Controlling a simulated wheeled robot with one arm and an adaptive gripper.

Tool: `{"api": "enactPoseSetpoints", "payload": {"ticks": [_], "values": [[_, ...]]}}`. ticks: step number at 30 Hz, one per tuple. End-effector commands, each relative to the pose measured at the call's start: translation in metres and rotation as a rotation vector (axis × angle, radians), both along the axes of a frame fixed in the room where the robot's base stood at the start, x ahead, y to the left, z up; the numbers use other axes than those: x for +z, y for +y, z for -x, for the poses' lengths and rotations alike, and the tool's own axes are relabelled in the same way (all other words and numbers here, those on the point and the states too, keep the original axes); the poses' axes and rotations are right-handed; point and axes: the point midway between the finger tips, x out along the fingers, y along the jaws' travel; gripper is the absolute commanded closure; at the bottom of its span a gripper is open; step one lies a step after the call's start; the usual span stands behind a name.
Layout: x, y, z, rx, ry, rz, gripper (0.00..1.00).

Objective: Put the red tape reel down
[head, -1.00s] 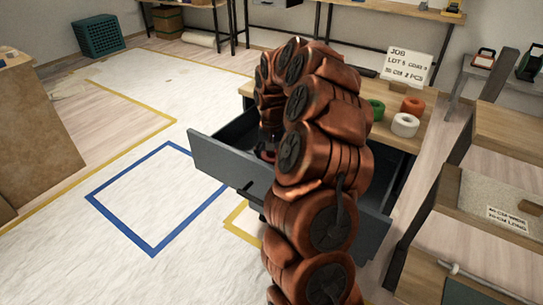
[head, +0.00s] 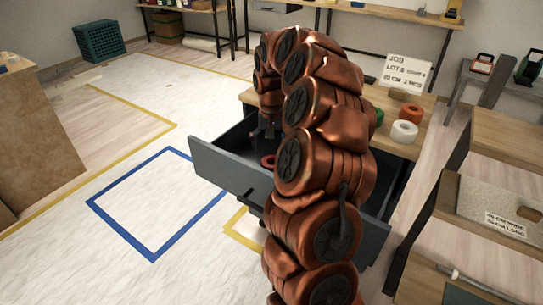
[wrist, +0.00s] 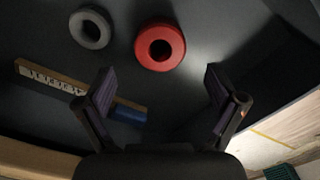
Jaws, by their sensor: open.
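The red tape reel (wrist: 160,46) lies flat on the dark floor of the open drawer (head: 230,170). It also shows in the head view (head: 268,161), just inside the drawer front. My gripper (wrist: 160,92) is open and empty, its two fingers wide apart. The reel is beyond the fingertips in the wrist view and is not touched by them. In the head view my arm hides much of the drawer and most of the gripper.
In the drawer a grey ring (wrist: 90,28) and a labelled wooden strip (wrist: 50,78) lie beside the red reel. On the table above stand a white reel (head: 404,131), an orange reel (head: 411,112) and a job sign (head: 407,75). The drawer front and walls stand close around.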

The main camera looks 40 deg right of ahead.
Motion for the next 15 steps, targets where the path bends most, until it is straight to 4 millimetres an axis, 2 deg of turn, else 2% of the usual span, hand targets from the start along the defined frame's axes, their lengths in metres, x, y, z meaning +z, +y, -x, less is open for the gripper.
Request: {"api": "enactPoseSetpoints", "payload": {"ticks": [1, 6, 15], "values": [[0.012, -0.001, -0.001, -0.001, -0.004, 0.002, 0.06], [0.038, -0.001, -0.001, -0.001, -0.004, 0.002, 0.06], [0.054, 0.001, 0.0, 0.001, 0.002, -0.001, 0.06]]}}
